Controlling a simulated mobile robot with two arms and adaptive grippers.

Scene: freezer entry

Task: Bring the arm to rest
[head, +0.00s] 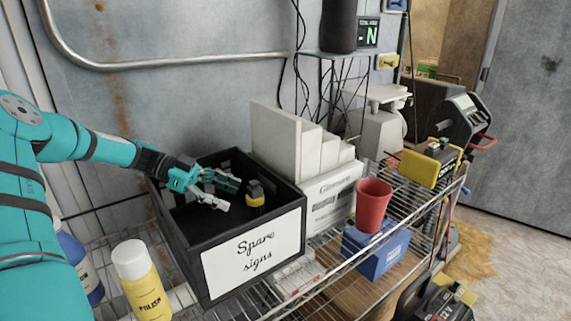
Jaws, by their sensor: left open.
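My left arm (85,146) comes in from the left and reaches over the black "Spare signs" crate (177,257). My left gripper (224,192) is at the crate's opening, with its fingers spread apart and nothing between them. A small yellow and black object (255,194) is in the crate, just right of the fingertips and apart from them. The crate's floor is dark and partly hidden by the gripper. My right gripper is not in view.
The crate stands on a wire shelf (335,262). A polish bottle (141,280) stands in front at left. White boxes (333,200), a red cup (373,205) on a blue box (380,252) and a yellow device (428,166) stand to the right. A wall rail (180,62) runs behind.

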